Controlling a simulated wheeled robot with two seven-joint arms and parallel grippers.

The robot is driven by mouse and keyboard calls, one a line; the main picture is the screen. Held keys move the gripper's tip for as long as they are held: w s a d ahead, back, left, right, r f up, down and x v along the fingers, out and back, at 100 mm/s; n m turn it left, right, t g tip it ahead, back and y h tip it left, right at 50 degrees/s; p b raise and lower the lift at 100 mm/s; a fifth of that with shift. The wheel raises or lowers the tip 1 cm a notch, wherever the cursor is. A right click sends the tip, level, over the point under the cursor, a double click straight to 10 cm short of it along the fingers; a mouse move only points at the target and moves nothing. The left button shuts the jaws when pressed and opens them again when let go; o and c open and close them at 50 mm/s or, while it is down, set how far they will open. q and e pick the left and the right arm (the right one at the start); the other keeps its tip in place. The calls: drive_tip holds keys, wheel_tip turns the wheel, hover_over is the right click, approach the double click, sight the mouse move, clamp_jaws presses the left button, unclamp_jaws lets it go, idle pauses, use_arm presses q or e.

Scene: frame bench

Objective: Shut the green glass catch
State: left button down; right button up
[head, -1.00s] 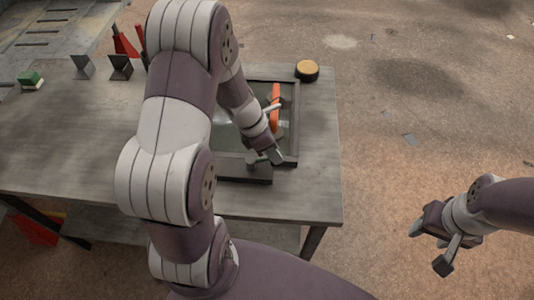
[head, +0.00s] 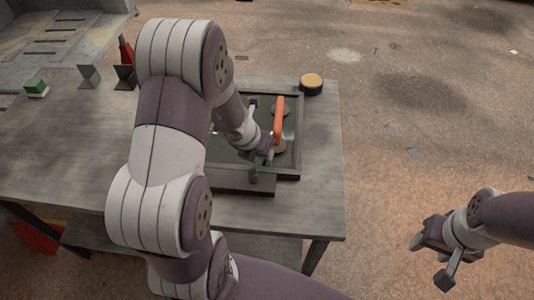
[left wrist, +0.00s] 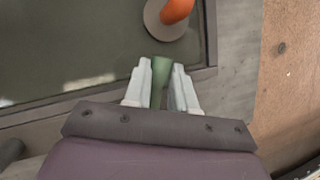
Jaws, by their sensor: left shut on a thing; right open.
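The green catch (left wrist: 161,72) shows in the left wrist view as a green bar between the two pale fingers of my left gripper (left wrist: 161,82), which is shut on it. In the head view my left gripper (head: 262,158) is at the near edge of the dark frame (head: 299,130), by a short greenish post (head: 253,173). The glass pane (left wrist: 80,45) lies flat inside the frame. The catch's lower part and pivot are hidden by the gripper. My right gripper (head: 440,264) is open and empty, off the bench to the right.
An orange handle (head: 279,118) with round cups stands on the glass, close beyond the left gripper. A yellow-topped round tub (head: 311,84) stands behind the frame. A green block (head: 36,88) and dark angled holders (head: 89,76) are at the bench's left. The bench's right strip is clear.

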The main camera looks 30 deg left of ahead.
use_arm(q)
drive_tip(key=shift+s+a+n+y, duration=0.1)
drive_tip(key=shift+a+n+y, duration=0.4)
drive_tip(key=shift+n, duration=0.5)
drive_tip(key=shift+a, duration=0.1)
drive_tip(key=c, duration=0.9)
unclamp_jaws()
drive_tip(key=p+v, duration=0.6)
drive_tip(key=v, duration=0.6)
drive_tip(key=shift+s+a+r+p, duration=0.15)
drive_tip(key=shift+s+r+p, duration=0.1)
drive_tip(key=shift+r+p, duration=0.05)
